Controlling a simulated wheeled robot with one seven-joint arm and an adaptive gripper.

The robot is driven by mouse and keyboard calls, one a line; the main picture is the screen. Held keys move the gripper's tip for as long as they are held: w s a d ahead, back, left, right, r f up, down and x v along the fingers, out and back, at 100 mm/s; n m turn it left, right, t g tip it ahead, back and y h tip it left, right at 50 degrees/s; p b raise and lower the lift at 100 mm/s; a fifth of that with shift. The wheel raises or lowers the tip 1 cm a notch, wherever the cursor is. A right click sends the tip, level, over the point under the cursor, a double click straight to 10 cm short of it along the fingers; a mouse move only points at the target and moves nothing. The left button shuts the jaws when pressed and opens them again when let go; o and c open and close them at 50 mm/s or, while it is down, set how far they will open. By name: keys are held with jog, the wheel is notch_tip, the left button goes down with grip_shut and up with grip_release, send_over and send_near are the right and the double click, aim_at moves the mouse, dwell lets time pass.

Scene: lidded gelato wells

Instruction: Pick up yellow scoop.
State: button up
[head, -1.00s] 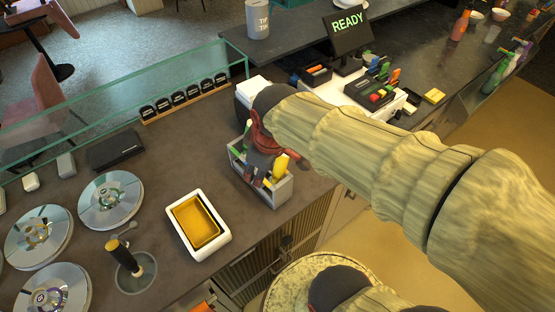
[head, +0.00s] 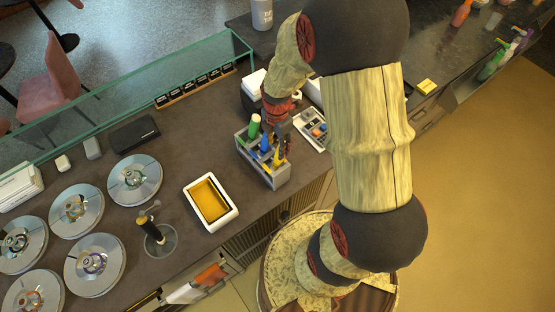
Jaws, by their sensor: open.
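The yellow scoop (head: 277,160) stands handle-up in the right part of a grey caddy (head: 272,183) on the dark counter. Only its yellow upper part shows, and the rest is hidden inside the caddy. A blue handle (head: 264,144) and a green handle (head: 254,124) stand in the same caddy to its left. My gripper (head: 281,138) points down over the back right of the caddy, close to the yellow scoop. It is open. The fingers are small and dark here, and I cannot tell whether they touch any handle.
A white tray with a yellow inside (head: 231,213) lies left of the caddy. Several round metal lids (head: 134,180) cover wells at the left. A dark-handled tool (head: 148,228) stands in a round well. A glass screen (head: 130,97) runs along the back.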

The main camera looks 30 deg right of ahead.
aim_at(277, 164)
jog(key=f, duration=0.3)
jog(key=f+p, duration=0.1)
jog(key=f, duration=0.2)
jog(key=shift+s+d+f, duration=0.2)
jog(key=shift+c, duration=0.9)
grip_shut()
